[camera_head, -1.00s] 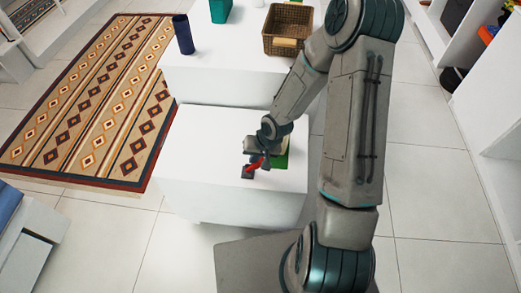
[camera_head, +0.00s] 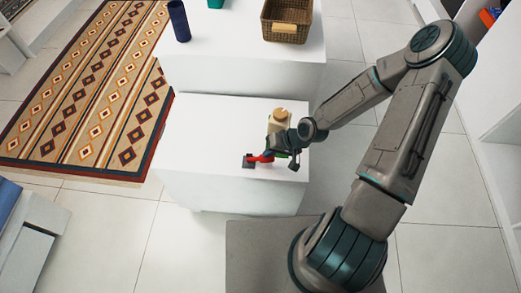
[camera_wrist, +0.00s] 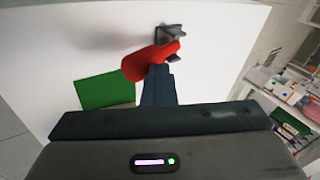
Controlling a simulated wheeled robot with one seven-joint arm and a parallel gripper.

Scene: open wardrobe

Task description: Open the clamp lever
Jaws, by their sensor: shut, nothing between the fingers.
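The clamp has a dark grey body (camera_head: 248,160) and a red lever (camera_head: 264,157). It stands on the near white block. In the wrist view the clamp body (camera_wrist: 172,36) is at top centre, and the red lever (camera_wrist: 145,64) reaches down and left from it. My gripper (camera_head: 273,155) is just right of the clamp in the head view, low over the block. Its fingers (camera_wrist: 158,72) are shut together and empty, with their tips at the red lever's lower edge. I cannot tell whether they touch it. The gripper hides part of the lever's right end in the head view.
A tan object (camera_head: 278,122) stands just behind my gripper. A green flat piece (camera_wrist: 105,90) lies left of the fingers. The near white block (camera_head: 200,135) is clear at left. A higher block behind bears a wicker basket (camera_head: 287,31) and dark blue cylinder (camera_head: 179,20).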

